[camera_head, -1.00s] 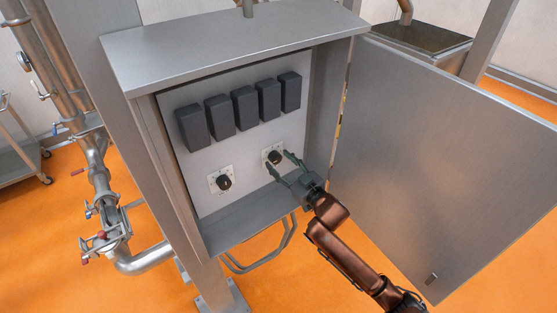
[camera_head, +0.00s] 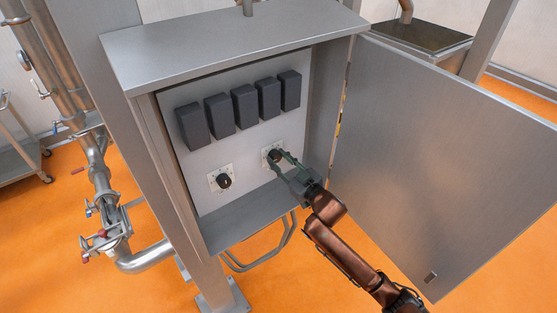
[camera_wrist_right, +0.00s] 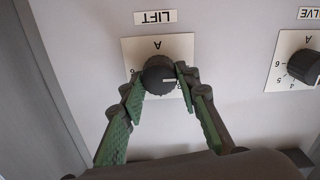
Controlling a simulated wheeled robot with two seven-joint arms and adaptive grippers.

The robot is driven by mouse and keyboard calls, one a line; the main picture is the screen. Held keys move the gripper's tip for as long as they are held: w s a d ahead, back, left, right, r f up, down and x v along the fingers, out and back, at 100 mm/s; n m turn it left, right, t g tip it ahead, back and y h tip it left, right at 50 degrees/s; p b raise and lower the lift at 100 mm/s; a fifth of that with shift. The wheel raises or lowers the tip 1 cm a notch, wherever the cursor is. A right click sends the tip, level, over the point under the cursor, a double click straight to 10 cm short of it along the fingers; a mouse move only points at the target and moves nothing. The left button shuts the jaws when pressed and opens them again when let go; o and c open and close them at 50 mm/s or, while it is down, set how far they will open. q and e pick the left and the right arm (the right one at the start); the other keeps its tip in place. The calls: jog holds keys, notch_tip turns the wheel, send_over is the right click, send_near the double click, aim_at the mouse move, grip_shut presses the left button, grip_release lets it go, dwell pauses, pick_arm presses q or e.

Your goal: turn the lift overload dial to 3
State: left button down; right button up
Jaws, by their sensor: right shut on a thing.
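The lift dial is a round black knob (camera_wrist_right: 158,76) on a white scale plate under an upside-down LIFT label (camera_wrist_right: 155,17) in the right wrist view. A white mark on the knob's face points to the picture's right. An A shows on the plate; most of its numbers are hidden by my fingers. In the head view this is the right-hand dial, its plate (camera_head: 266,152) partly covered. My right gripper (camera_wrist_right: 160,80) has its green-padded fingers closed on both sides of the knob; it also shows in the head view (camera_head: 278,159). My left gripper is not in view.
A second black dial (camera_head: 223,181) sits left of it; its label in the wrist view (camera_wrist_right: 310,14) is cut off. Several dark boxes (camera_head: 243,106) line the panel above. The cabinet door (camera_head: 440,165) stands open at right. The cabinet floor (camera_head: 245,215) is bare.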

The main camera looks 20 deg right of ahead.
jog(key=shift+r+m+p, duration=0.15)
jog(key=shift+m+p, duration=0.75)
jog(key=shift+p, duration=0.25)
jog(key=m+p, duration=0.5)
jog(key=shift+d+m+p, duration=0.1)
jog(key=shift+m+p, duration=0.25)
jog(key=shift+m, duration=0.05)
jog(key=shift+m+p, duration=0.5)
jog(key=shift+m, duration=0.1)
jog(key=o, duration=1.2)
jog(key=shift+c, duration=0.2)
jog(key=shift+f, duration=0.2)
